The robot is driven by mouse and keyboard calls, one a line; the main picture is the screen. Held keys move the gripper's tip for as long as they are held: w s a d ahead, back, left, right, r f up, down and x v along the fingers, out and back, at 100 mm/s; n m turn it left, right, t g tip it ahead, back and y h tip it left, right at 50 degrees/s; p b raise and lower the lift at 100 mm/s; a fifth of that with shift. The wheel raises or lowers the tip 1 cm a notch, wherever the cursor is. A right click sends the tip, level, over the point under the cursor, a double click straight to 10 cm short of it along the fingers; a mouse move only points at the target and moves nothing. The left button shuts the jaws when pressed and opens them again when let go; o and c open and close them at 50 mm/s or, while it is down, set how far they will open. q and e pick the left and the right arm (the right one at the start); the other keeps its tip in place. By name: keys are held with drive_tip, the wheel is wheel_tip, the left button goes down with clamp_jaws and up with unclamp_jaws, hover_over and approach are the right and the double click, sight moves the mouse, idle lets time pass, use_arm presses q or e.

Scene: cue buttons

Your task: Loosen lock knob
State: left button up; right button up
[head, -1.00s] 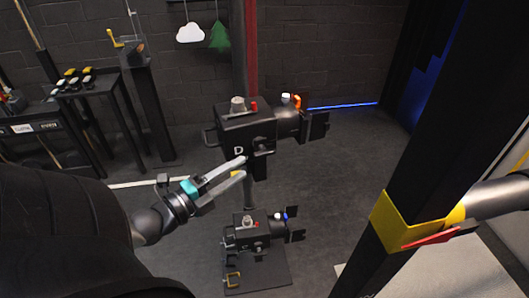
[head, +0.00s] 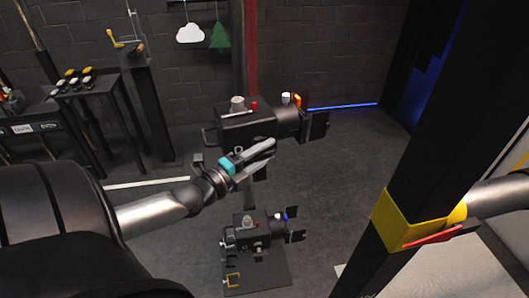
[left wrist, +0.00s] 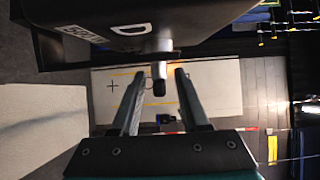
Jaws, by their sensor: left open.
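A black lamp-like unit (head: 228,133) stands on a post in the middle of the head view, with a grey knob and a red button on top. In the left wrist view its body (left wrist: 205,20) fills the top, marked with a "D". A short dark knob with a lighter collar (left wrist: 159,76) sticks out from it, most likely the lock knob. My left gripper (head: 273,147) is open in front of the unit. In the left wrist view its fingers (left wrist: 159,74) lie on either side of the knob, with gaps showing on both sides. My right gripper is not in view.
A smaller similar unit (head: 248,232) stands below on a black plate (head: 265,282). A black pillar with a yellow band (head: 388,215) stands at the right. A dark table with buttons (head: 92,88) is at the left. The floor right of the units is clear.

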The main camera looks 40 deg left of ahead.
use_arm(q)
clamp_jaws()
idle(0.3)
idle(0.4)
